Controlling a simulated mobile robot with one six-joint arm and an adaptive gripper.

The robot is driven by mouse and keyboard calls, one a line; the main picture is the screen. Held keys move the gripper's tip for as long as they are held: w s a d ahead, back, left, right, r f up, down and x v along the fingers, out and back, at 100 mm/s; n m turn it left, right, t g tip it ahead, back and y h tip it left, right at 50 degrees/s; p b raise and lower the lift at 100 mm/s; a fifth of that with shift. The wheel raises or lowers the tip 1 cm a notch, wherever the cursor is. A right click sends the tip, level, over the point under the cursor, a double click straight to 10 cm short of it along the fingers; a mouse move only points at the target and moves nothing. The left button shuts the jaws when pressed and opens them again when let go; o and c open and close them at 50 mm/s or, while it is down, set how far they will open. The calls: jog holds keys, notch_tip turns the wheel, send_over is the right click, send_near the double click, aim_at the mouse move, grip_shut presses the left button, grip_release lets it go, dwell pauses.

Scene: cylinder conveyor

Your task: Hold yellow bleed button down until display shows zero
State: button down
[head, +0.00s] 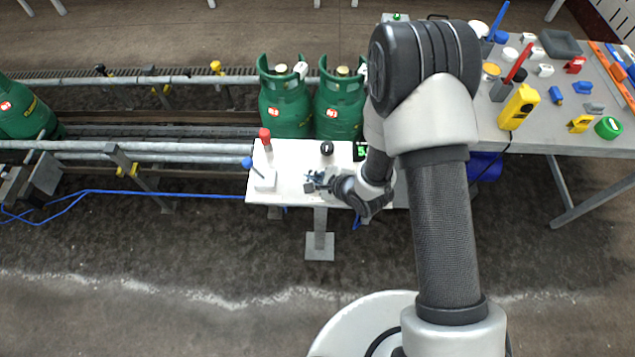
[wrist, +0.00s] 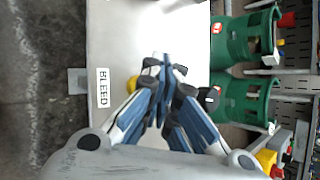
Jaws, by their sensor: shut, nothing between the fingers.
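The yellow bleed button (wrist: 132,84) shows in the wrist view, partly hidden behind my left finger, beside a white label (wrist: 103,87) reading BLEED. My gripper (wrist: 164,64) is shut and empty, its fingertips over the pale panel (wrist: 120,40), to the upper right of the button in the picture. I cannot tell whether a finger touches the button. In the head view my gripper (head: 313,182) is low over the panel's front part and the button is not discernible. The dark display (head: 360,150) shows green characters starting with what looks like a 5; my arm hides the rest.
A red-topped lever (head: 265,138), a blue knob (head: 247,162) and a black knob (head: 327,148) stand on the panel. Green gas cylinders (head: 286,105) stand on the conveyor just behind. A cluttered grey table (head: 580,142) is at the right. The floor in front is clear.

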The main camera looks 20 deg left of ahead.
jog(key=shift+f, duration=0.15)
jog(key=shift+f, duration=0.3)
jog(key=shift+f+b, duration=0.45)
jog(key=shift+b, duration=0.05)
dwell(0.5)
dwell(2.8)
jog(key=shift+r+p, duration=0.8)
jog(key=shift+r, duration=0.1)
notch_tip(320, 180, up, 5)
jog(key=p, duration=0.4)
